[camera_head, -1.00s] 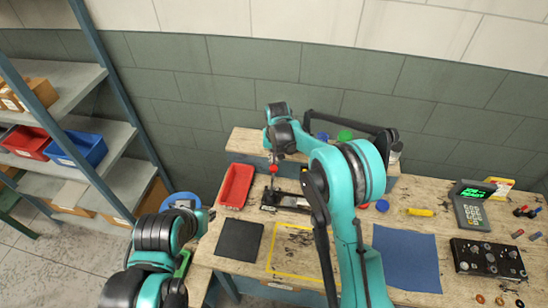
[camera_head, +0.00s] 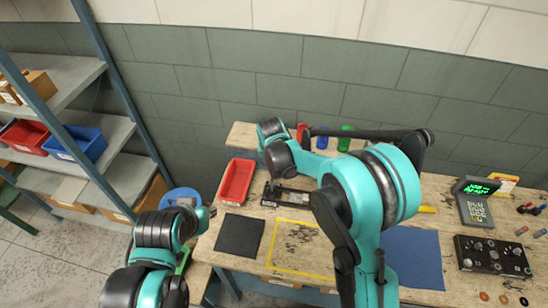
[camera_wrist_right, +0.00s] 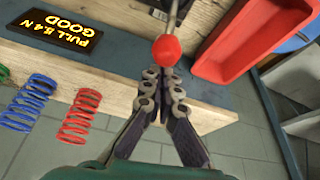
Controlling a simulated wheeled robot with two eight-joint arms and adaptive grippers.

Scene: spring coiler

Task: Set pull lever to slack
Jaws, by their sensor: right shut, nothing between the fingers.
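The pull lever shows in the right wrist view as a red ball knob (camera_wrist_right: 166,50) on a thin metal rod. My right gripper (camera_wrist_right: 163,78) is shut and empty. Its fingertips are right at the near side of the knob; I cannot tell whether they touch it. In the head view, the dark base of the coiler (camera_head: 288,195) shows behind my right arm. The knob and right gripper are hidden there by my wrist. The left arm is at lower left, its fingers unseen.
A red tray (camera_head: 237,181) stands left of the coiler. A black mat (camera_head: 239,236), a blue mat (camera_head: 412,258) and a keypad device (camera_head: 476,205) lie on the bench.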

